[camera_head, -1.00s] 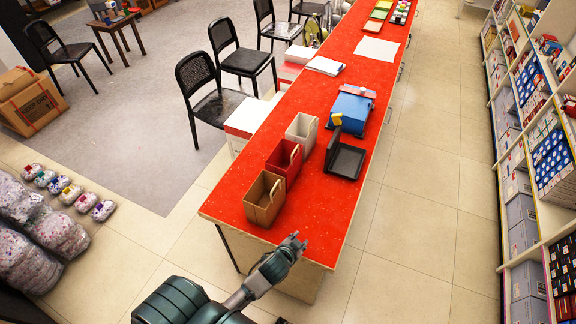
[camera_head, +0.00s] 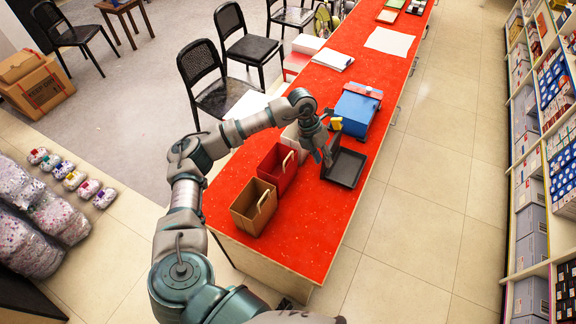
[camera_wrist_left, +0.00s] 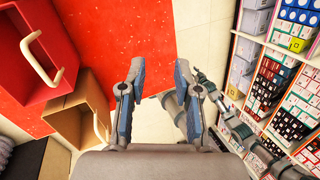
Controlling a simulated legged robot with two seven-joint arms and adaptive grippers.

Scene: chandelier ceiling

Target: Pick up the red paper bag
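The red paper bag (camera_head: 274,172) stands upright on the red table (camera_head: 312,225), between a brown bag and a white bag. In the left wrist view the red bag (camera_wrist_left: 28,62) fills the upper left, with its pale handle facing my gripper. My left gripper (camera_head: 327,160) is over the table, right of the red bag and near the black tray. In the left wrist view it (camera_wrist_left: 160,68) is open, with nothing between its fingers. Part of my right arm shows beyond the left fingers there; its fingertips are not clear.
The brown bag (camera_head: 247,207) stands in front of the red bag. The white bag (camera_head: 291,139) behind is partly hidden by my left arm. The black tray (camera_head: 345,168) and a blue box (camera_head: 355,112) lie to the right and behind. The table's front end is clear.

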